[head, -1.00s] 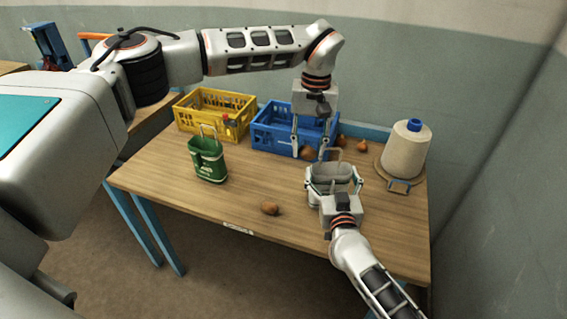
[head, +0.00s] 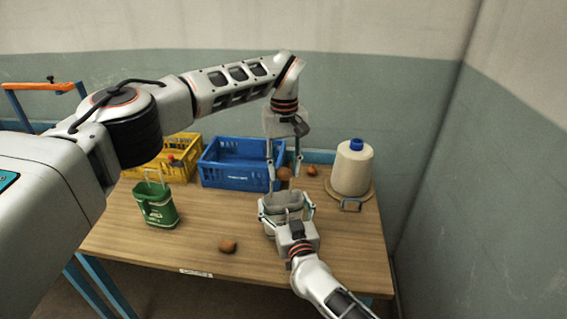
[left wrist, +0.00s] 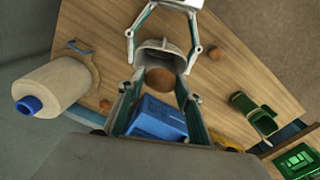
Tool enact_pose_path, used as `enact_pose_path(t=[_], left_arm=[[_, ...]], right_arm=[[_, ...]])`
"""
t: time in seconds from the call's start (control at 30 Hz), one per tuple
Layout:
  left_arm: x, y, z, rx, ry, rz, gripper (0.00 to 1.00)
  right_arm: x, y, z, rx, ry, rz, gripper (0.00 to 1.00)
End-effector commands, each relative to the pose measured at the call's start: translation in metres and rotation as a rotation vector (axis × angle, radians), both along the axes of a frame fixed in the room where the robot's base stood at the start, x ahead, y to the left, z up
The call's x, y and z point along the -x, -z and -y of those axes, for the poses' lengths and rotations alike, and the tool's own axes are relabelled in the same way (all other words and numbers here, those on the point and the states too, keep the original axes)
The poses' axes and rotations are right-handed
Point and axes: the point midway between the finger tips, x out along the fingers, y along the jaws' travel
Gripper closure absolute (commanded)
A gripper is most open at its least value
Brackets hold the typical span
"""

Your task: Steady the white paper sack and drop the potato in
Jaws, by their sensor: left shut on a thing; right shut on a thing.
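The white paper sack (head: 286,200) stands open on the right half of the table, with a handle loop. My right gripper (head: 287,210) is shut on it from the front, fingers along its sides. My left gripper (head: 284,176) points down above and just behind the sack. It is shut on a round brown potato (head: 284,174), held close to the sack's rim. In the left wrist view the potato (left wrist: 160,78) sits between the fingers and overlaps the sack's opening (left wrist: 158,58). The inside of the sack is mostly hidden.
A green sack (head: 157,206) stands at the left. A loose potato (head: 228,246) lies at the front and another (head: 312,170) at the back. Blue (head: 232,182) and yellow (head: 178,150) crates and a thread cone (head: 352,170) line the back.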

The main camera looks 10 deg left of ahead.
Motion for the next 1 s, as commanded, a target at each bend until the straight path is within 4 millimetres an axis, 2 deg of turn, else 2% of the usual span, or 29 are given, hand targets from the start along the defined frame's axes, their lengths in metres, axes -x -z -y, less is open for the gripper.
enact_pose_path(t=[0.43, 1.0], left_arm=[[0.0, 0.03, 0.0, 0.002, -0.001, -0.001, 0.81], [0.0, 0.036, 0.0, 0.001, -0.001, -0.001, 0.81]], right_arm=[[0.0, 0.0, 0.0, 0.0, 0.0, 0.0, 0.38], [0.0, 0.0, 0.0, 0.0, 0.0, 0.0, 0.38]])
